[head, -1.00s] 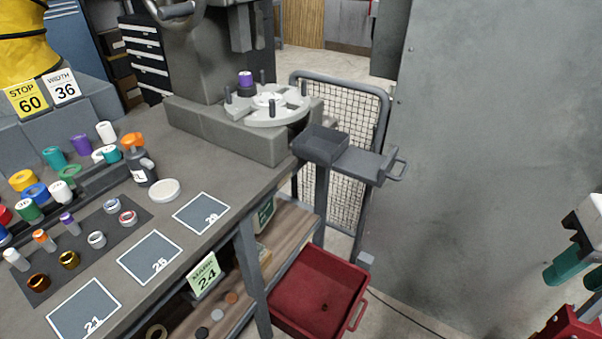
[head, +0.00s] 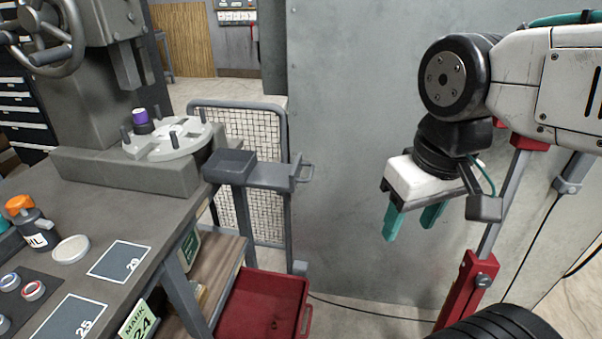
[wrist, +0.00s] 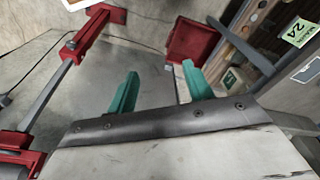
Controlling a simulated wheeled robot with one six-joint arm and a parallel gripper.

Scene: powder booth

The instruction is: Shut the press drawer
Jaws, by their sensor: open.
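The press (head: 95,110) stands on the bench with a grey base and a round slotted table (head: 168,140).
A red bin (head: 262,305) sits low below the drawer; it also shows in the wrist view (wrist: 190,42). A mesh guard (head: 240,130) stands behind the drawer. A large grey wall panel (head: 350,130) is behind my gripper. The space between drawer and gripper looks clear.

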